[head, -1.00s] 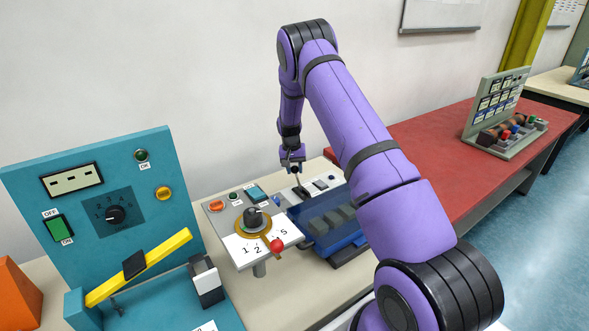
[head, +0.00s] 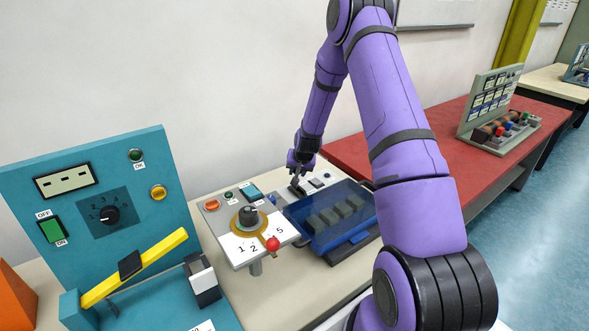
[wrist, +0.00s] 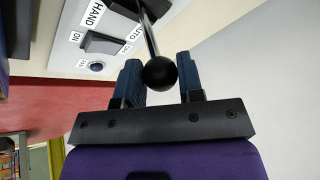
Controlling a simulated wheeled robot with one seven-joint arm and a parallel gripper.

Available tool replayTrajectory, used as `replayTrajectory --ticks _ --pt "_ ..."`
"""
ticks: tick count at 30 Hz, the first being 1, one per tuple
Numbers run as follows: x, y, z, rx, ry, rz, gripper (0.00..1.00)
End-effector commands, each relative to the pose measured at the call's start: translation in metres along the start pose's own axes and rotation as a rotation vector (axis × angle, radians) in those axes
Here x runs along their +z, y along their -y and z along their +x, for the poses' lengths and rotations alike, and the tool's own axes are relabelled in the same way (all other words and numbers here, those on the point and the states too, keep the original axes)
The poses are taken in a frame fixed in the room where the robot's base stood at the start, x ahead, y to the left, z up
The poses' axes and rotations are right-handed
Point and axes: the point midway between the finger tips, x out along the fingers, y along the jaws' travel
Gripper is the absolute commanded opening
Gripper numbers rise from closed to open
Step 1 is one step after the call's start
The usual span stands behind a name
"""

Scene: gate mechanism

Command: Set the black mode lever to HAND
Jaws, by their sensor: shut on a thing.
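The black mode lever (wrist: 159,72) has a round black knob on a metal rod and shows in the wrist view between my gripper's two blue fingers. My gripper (wrist: 159,84) is shut on the lever at its knob. The rod runs up to a dark slot plate beside the HAND label (wrist: 94,12) and the AUTO label (wrist: 134,31). In the head view my gripper (head: 297,180) is low over the back of the grey control panel (head: 212,218). The knob is mostly hidden there, and I cannot tell which label the lever stands at.
A blue transparent cover (head: 325,215) sits right in front of the lever. A rotary dial (head: 248,215) and a red-knobbed pointer (head: 272,243) stand to its left. A teal panel with a yellow bar (head: 135,268) is further left. The wall is close behind.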

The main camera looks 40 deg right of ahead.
Motion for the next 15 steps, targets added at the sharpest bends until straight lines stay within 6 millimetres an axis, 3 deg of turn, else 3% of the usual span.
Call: replayTrajectory --ticks 8,15 --pt "0.012 -0.010 -0.005 -0.087 -0.122 0.017 0.00" --pt "0.023 -0.017 -0.007 -0.086 -0.121 0.013 0.00"
